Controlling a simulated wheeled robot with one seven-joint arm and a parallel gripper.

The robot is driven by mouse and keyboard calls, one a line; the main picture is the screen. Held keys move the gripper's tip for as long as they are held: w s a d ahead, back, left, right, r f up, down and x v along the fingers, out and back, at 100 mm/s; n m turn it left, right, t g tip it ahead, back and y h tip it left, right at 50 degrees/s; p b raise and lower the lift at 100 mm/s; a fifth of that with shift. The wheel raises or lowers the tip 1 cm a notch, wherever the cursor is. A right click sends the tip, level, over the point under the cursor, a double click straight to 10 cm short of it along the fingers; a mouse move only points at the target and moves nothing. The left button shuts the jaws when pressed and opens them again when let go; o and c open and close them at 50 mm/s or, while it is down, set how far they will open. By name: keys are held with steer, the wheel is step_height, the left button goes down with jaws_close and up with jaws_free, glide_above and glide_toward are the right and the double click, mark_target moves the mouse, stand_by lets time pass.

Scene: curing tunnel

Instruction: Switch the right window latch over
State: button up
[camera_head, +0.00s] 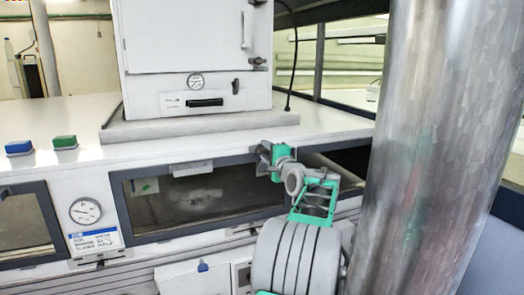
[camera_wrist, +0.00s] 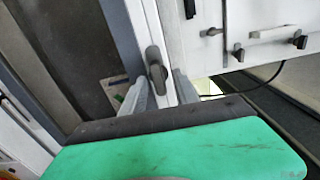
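In the wrist view, a dark grey latch handle (camera_wrist: 157,72) stands on a pale frame strip beside a dark window pane. It lies along the strip, slightly tilted. My gripper (camera_wrist: 160,92) is open, with one pale grey finger on each side of the handle's lower end. I cannot tell whether either finger touches it. In the head view, my gripper (camera_head: 268,157) is at the post between the middle window (camera_head: 190,195) and the right window (camera_head: 345,160), and it hides the latch there.
A white oven box (camera_head: 190,45) with a small gauge stands on the white tunnel top (camera_head: 330,122). Blue (camera_head: 18,147) and green (camera_head: 65,142) buttons sit at the left. A round gauge (camera_head: 86,211) is on the front. A thick metal column (camera_head: 425,150) blocks the right side.

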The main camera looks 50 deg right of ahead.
steer(key=b+v, duration=0.2)
steer(key=v, duration=0.6)
